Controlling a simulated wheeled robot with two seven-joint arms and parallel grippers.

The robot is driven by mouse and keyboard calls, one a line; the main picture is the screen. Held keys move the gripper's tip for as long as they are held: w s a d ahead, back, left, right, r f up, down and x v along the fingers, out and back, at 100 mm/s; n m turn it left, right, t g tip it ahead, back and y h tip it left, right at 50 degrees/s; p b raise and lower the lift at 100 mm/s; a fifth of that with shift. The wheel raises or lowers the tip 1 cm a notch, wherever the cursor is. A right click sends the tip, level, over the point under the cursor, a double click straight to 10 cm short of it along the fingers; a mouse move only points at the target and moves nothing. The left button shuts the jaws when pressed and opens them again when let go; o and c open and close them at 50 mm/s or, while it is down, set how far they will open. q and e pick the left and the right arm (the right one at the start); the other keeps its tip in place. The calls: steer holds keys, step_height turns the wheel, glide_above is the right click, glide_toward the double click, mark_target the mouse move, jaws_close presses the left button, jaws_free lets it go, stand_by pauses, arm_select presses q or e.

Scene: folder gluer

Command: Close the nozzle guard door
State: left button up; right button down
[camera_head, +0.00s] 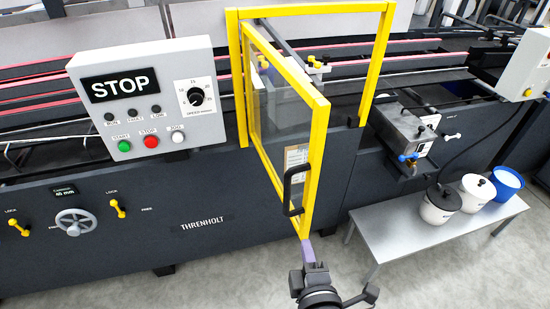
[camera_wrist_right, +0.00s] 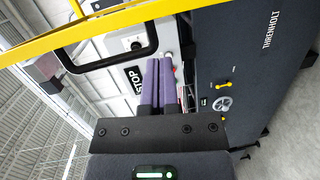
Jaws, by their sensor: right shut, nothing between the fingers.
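The nozzle guard door (camera_head: 318,130) is a clear panel in a yellow frame, standing open and swung out from the machine toward me. Its black handle (camera_head: 289,190) is on the free-edge side. The yellow fixed frame (camera_head: 382,55) stands behind it. My right gripper (camera_head: 308,246) is just below the door's lower free corner, shut and empty; I cannot tell whether it touches the door. In the right wrist view its purple fingers (camera_wrist_right: 158,82) lie together, with the handle (camera_wrist_right: 120,55) and yellow door edge (camera_wrist_right: 110,25) beyond them. My left gripper is out of view.
A control box (camera_head: 147,95) with a STOP screen is left of the door. A grey table (camera_head: 400,240) with a black-lidded white pot (camera_head: 438,205), another white pot (camera_head: 474,193) and a blue container (camera_head: 506,184) stands at the right. Bare floor lies in front of the machine.

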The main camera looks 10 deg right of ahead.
mark_target(296, 188)
step_height(296, 188, up, 6)
steer(key=w+t, duration=0.1)
steer(key=t, duration=0.1)
steer(key=shift+n, duration=0.4)
steer(key=w, duration=0.2)
steer(key=w+p, duration=0.1)
steer(key=w, duration=0.2)
steer(key=w+p, duration=0.1)
steer(key=w, duration=0.2)
steer(key=shift+w+d, duration=0.25)
steer(key=shift+d, duration=0.05)
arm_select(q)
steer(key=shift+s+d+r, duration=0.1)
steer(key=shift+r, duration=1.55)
arm_select(e)
steer(key=shift+w, duration=0.6)
